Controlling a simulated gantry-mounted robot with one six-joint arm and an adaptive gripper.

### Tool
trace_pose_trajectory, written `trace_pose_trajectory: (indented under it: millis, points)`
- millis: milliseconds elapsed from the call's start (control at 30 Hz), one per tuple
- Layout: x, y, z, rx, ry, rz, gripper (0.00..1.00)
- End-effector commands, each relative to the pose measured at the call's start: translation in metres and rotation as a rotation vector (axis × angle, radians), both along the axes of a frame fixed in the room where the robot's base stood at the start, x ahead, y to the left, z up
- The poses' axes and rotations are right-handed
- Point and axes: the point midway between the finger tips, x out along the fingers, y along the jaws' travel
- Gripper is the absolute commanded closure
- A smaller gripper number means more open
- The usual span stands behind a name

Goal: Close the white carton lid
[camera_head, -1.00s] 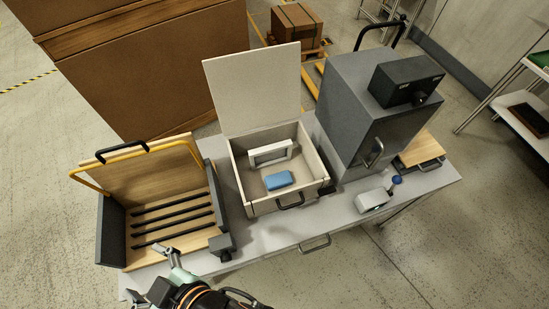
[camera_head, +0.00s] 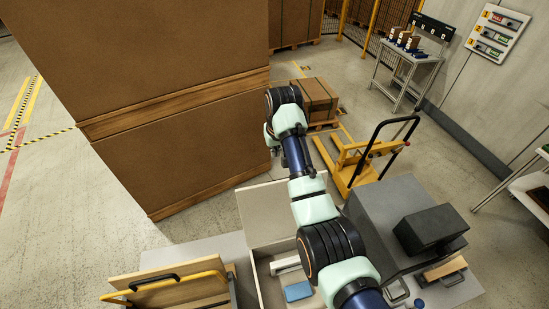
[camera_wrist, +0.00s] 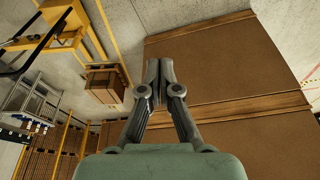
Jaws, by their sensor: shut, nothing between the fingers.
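The white carton (camera_head: 257,272) stands on the table at the bottom of the head view, partly covered by my arm. Its white lid (camera_head: 262,212) is open and stands up from the carton's far side. Inside are a blue block (camera_head: 298,291) and a white-framed piece (camera_head: 284,264). My arm reaches over the carton and past the lid. In the wrist view my gripper (camera_wrist: 162,65) is shut and empty, with its fingertips together. The carton and lid do not show in the wrist view.
A big brown box stack (camera_head: 180,110) stands behind the table; it also fills the right of the wrist view (camera_wrist: 220,70). A grey cabinet (camera_head: 385,220) is right of the carton, a wooden rack (camera_head: 170,285) left. A yellow pallet truck (camera_head: 350,165) stands behind.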

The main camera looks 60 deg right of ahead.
Motion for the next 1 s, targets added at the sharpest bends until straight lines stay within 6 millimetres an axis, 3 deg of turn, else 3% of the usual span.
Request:
trace_pose_trajectory:
  millis: [267,800,1000]
  points:
    - [-0.001,-0.004,-0.013,0.009,0.009,-0.005,1.00]
    - [0.016,-0.023,-0.100,0.008,0.007,-0.004,1.00]
    - [0.007,-0.012,-0.095,0.007,0.006,-0.004,1.00]
